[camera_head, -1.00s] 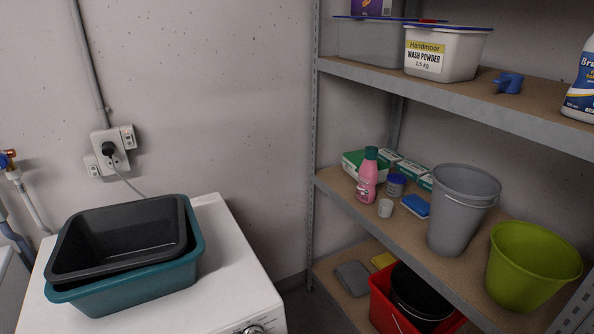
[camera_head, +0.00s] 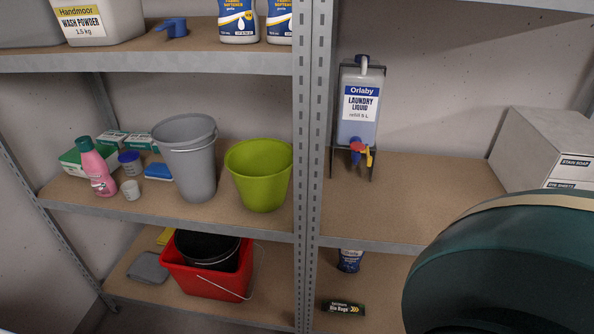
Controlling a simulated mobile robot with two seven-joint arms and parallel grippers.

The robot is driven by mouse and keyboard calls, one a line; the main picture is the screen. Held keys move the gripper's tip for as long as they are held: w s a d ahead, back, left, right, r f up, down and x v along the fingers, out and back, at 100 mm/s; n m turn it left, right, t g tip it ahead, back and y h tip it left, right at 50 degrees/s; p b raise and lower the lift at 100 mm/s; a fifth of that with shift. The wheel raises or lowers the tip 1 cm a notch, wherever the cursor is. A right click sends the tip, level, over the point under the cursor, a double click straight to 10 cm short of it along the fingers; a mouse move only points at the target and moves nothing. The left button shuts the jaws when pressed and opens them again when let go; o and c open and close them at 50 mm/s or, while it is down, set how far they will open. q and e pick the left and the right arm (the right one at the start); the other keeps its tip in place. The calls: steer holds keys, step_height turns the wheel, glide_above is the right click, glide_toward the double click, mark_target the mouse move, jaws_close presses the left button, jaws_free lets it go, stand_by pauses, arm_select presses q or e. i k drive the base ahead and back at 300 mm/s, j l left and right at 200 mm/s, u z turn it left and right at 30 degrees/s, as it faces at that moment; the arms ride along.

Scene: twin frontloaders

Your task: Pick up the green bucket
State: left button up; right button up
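The green bucket (camera_head: 260,178) stands upright and looks empty on the middle shelf (camera_head: 225,222) of the left rack. It is close to the metal upright post (camera_head: 300,150), which stands at its right. A grey bucket (camera_head: 187,160) stands just to its left. Neither of my grippers shows in the head view, so I cannot see whether they are open or shut.
A red bucket (camera_head: 205,284) with a black one (camera_head: 208,250) in it sits on the lower shelf. A pink bottle (camera_head: 96,166) stands further left. A laundry liquid dispenser (camera_head: 358,112) is right of the post. A large dark green rounded object (camera_head: 510,270) fills the lower right.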

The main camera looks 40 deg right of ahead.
mark_target(260, 169)
steer(key=z, duration=1)
